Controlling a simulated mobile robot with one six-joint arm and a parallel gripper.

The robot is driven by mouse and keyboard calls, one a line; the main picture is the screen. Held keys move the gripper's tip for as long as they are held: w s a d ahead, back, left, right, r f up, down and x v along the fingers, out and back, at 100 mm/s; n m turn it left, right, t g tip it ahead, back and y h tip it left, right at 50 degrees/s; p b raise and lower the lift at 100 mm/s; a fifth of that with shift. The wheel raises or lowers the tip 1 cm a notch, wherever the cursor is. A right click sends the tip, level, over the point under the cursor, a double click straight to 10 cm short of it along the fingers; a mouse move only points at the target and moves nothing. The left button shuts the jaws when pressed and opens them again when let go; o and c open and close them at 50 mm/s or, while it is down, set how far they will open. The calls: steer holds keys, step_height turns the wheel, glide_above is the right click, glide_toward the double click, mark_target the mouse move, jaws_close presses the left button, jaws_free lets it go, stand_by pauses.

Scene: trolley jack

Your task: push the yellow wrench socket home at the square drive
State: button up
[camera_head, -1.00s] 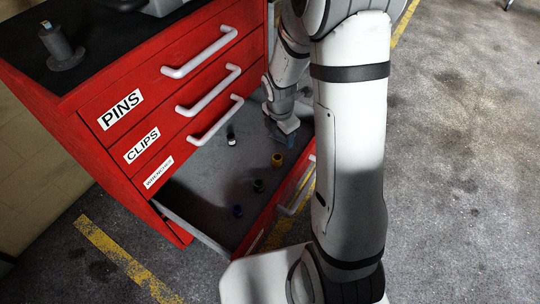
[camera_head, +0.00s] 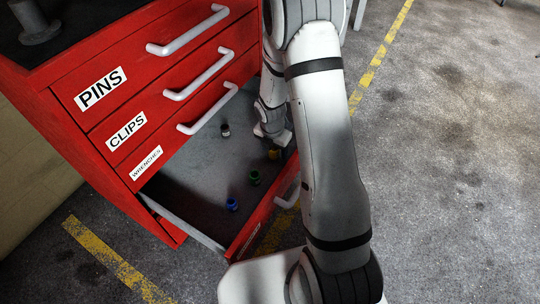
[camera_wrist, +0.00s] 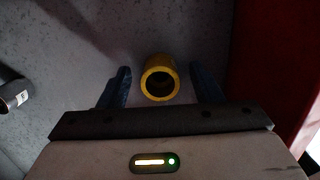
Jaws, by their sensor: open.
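The yellow wrench socket (camera_head: 273,154) stands in the open bottom drawer (camera_head: 190,180) near its right side. In the wrist view the yellow socket (camera_wrist: 160,78) shows its round open end, between the two blue fingers of my gripper (camera_wrist: 160,72). The fingers are apart, with a gap on each side of the socket. In the head view my gripper (camera_head: 277,138) is down in the drawer at the socket, its fingers mostly hidden. A grey post on a round base (camera_head: 38,32) stands on the cabinet top, cut off by the frame; I cannot tell whether it carries the square drive.
A green socket (camera_head: 254,177), a blue socket (camera_head: 232,205) and a black-and-white socket (camera_head: 225,130) stand apart in the drawer. The red cabinet's upper drawers, PINS (camera_head: 101,89) and CLIPS (camera_head: 126,131), are shut, their white handles sticking out. The drawer's red front wall is close to my gripper.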

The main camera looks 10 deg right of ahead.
steer(key=shift+f, duration=0.1)
steer(key=shift+c, duration=0.3)
steer(key=c, duration=1.1)
